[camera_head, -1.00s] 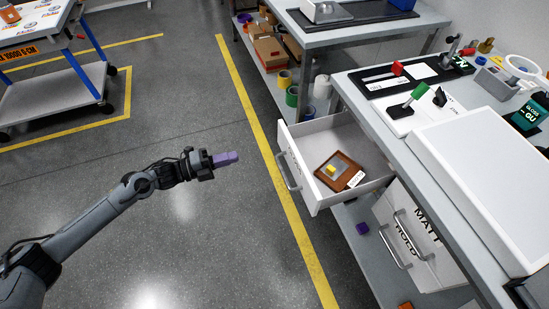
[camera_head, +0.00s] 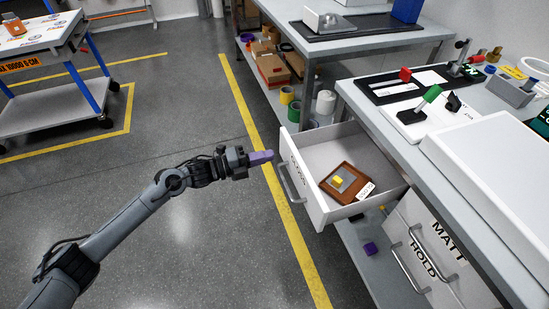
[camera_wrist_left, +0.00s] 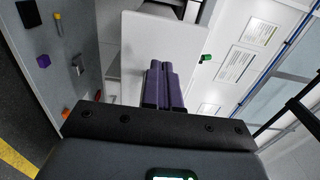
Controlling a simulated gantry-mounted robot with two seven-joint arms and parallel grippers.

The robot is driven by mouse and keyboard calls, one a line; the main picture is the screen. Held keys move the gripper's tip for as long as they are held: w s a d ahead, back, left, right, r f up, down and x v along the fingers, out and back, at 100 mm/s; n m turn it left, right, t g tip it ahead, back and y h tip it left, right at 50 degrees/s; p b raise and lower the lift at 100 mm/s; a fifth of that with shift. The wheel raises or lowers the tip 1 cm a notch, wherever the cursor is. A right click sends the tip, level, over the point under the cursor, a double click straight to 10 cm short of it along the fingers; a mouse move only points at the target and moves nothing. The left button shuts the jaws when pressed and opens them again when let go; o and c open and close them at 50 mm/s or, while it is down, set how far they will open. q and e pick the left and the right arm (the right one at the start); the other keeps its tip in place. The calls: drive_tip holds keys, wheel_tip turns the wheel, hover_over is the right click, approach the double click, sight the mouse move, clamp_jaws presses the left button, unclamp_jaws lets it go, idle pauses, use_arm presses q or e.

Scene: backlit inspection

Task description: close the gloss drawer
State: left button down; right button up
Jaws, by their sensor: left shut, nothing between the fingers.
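The gloss drawer (camera_head: 303,193) stands pulled out from under the bench in the head view, with a grey bar handle (camera_head: 291,184) on its white front. Its front label is partly readable. Inside lies a brown tray (camera_head: 331,190) with a grey plate, a yellow block (camera_head: 338,181) and a white tag. My left gripper (camera_head: 262,157) is shut and empty, its purple fingers just left of the drawer front, with a small apparent gap to the handle. In the left wrist view the shut fingers (camera_wrist_left: 163,86) point at a pale panel. My right gripper is not in view.
Below are the shut-looking HOLD (camera_head: 423,262) and MATT drawers. A purple cube (camera_head: 370,248) lies on the lower shelf. The bench top carries a white panel (camera_head: 490,160) and a green-handled lever (camera_head: 431,94). Open floor lies left of the drawer.

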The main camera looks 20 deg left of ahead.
sight(285, 152)
use_arm(q)
drive_tip(key=shift+b+x, duration=0.55)
drive_tip(key=shift+x, duration=1.1)
